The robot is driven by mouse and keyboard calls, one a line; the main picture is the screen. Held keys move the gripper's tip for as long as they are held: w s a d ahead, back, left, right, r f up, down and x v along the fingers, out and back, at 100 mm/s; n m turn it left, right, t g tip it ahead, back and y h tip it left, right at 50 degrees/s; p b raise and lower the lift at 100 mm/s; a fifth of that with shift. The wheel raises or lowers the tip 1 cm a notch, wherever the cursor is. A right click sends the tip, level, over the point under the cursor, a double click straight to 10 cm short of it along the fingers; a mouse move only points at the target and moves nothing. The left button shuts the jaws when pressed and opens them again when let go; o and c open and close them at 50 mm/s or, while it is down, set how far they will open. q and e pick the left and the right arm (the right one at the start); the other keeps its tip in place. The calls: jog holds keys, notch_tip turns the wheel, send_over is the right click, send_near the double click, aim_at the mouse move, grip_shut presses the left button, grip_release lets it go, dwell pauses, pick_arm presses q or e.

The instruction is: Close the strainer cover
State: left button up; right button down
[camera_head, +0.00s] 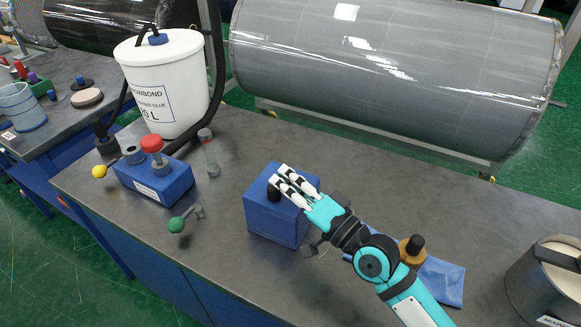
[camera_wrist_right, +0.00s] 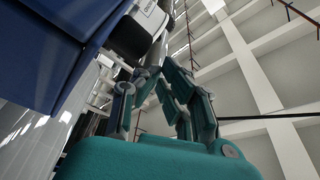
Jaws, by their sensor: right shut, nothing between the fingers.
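A blue box (camera_head: 275,222) with a black knob (camera_head: 273,191) on top stands at the middle of the bench; I take it for the strainer with its cover. My right gripper (camera_head: 279,174) is over the box top, its white fingers beside the knob and hiding part of the top. The fingers are shut and empty. In the right wrist view the teal gripper (camera_wrist_right: 158,72) points up the picture, with a blue surface (camera_wrist_right: 45,45) close at the left. I cannot tell whether the fingers touch the box or how far the cover is open. My left gripper is not in view.
A blue valve block (camera_head: 153,187) with a red knob and green and yellow ball handles sits left. A white glue bucket (camera_head: 165,90) stands behind it. A blue cloth (camera_head: 442,281) and a grey pot (camera_head: 530,285) are right. A large wrapped roll (camera_head: 400,70) lies behind the bench.

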jog(key=shift+s+a+f, duration=0.15)
jog(key=shift+s+f, duration=0.2)
jog(key=shift+f, duration=0.05)
dwell(0.4)
